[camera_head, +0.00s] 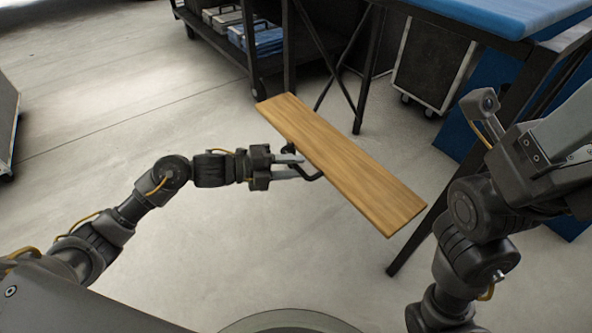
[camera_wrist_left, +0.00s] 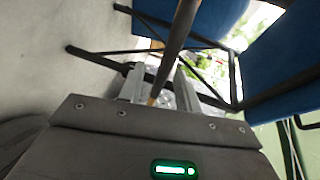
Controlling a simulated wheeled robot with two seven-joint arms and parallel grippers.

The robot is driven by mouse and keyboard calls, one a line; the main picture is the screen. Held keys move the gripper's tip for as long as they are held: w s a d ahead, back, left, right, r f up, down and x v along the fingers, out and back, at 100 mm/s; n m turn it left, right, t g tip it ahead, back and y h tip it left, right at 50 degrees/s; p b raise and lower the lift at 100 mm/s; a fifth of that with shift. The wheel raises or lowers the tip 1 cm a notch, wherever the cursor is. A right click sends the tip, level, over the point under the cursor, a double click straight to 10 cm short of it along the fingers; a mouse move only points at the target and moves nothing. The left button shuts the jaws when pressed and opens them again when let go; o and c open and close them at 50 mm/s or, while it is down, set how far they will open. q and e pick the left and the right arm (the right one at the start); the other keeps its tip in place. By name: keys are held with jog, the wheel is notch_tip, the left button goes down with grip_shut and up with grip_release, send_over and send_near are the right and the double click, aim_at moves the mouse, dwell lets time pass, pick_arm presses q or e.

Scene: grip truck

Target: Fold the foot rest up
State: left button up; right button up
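The foot rest is a long wooden board (camera_head: 345,165) in the middle of the head view, its broad face showing and its length running from upper left to lower right. A dark bent handle (camera_head: 308,174) shows at its near long edge. My left gripper (camera_head: 298,167) reaches in from the left at that edge, with its two grey fingers apart around or beside the handle; contact is unclear. In the left wrist view the fingers (camera_wrist_left: 160,85) are apart, with a dark narrow strip between them. My right gripper (camera_head: 545,130) is at the right edge, partly cut off, away from the board.
A blue-topped table (camera_head: 490,12) with dark legs stands behind and right of the board. A wheeled case (camera_head: 430,65) is beneath it. A dark cart (camera_head: 215,40) with cases stands at the back. Grey floor is clear at the left and in front.

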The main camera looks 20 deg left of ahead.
pick_arm(q)
jog(key=shift+w+d, duration=0.25)
jog(key=shift+d, duration=0.25)
grip_shut()
